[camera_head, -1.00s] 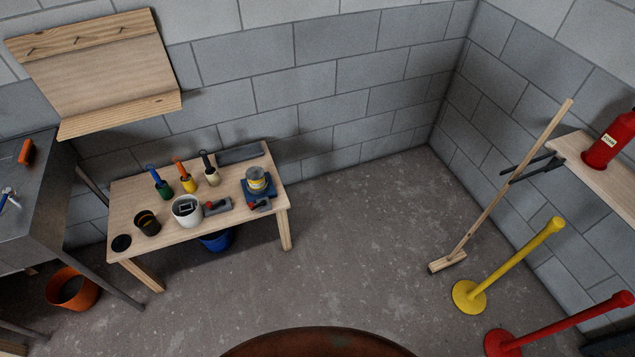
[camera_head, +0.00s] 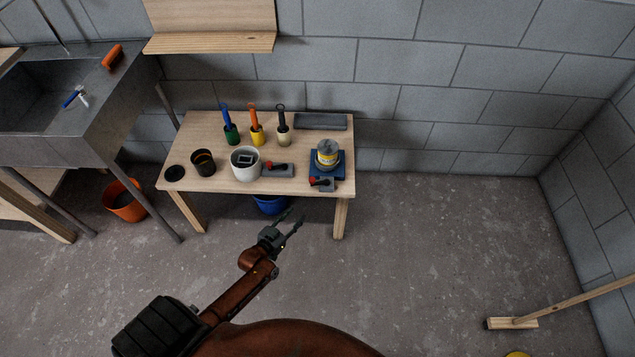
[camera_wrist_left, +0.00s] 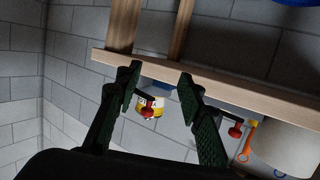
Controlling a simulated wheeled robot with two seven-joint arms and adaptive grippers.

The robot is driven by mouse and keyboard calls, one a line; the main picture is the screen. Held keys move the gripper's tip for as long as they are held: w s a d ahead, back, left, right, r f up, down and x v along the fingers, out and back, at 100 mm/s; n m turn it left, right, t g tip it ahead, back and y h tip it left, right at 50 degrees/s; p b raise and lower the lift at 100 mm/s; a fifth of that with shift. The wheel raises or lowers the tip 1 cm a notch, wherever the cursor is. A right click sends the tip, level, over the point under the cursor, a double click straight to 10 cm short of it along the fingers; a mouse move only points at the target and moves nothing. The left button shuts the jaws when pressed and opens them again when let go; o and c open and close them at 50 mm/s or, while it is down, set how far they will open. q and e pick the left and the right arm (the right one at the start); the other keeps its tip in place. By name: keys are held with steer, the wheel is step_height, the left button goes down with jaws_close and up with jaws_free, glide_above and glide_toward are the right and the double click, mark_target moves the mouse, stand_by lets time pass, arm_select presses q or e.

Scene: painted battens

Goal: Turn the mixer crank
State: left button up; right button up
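A yellow-labelled tin (camera_head: 327,154) stands on a blue base (camera_head: 341,165) at the table's right end. A grey block with a red-knobbed lever (camera_head: 322,183) sits at its front. A second grey block with a red knob (camera_head: 278,169) sits beside a white pot (camera_head: 245,165). I cannot tell which lever is the mixer crank. My left gripper (camera_head: 292,217) is open and empty, in front of the table and below its top. In the left wrist view, the tin (camera_wrist_left: 155,101) and one red knob (camera_wrist_left: 147,114) show between the open fingers (camera_wrist_left: 158,88). My right gripper is out of view.
The wooden table (camera_head: 215,183) also holds several brushes in cups, a dark tin (camera_head: 203,163) and a grey tray (camera_head: 320,121). A blue bucket (camera_head: 270,205) is under it. A sink (camera_head: 95,120) and orange bucket (camera_head: 125,203) stand left. The floor to the right is mostly clear.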

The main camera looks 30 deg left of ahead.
mark_target(310, 182)
arm_select(q)
steer(key=w+r+t+b, duration=0.1)
steer(key=w+r, duration=0.2)
steer(key=w, duration=0.1)
steer(key=w+r+t+b, duration=0.1)
steer(key=w+r, duration=0.2)
steer(key=w, duration=0.1)
steer(key=w+r+b, duration=0.1)
steer(key=w+r, duration=0.2)
steer(key=w, duration=0.1)
steer(key=shift+w+a+t+b, duration=0.25)
steer(key=shift+w+t+b, duration=0.05)
steer(key=shift+t, duration=0.1)
steer(key=shift+w+r, duration=0.1)
steer(key=shift+w, duration=0.35)
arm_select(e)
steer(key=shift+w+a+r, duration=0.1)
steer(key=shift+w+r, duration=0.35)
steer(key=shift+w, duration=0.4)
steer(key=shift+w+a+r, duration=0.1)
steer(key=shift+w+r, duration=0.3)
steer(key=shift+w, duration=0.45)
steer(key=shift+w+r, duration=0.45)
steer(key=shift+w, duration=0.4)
arm_select(q)
jaws_close()
steer(key=shift+a, duration=0.15)
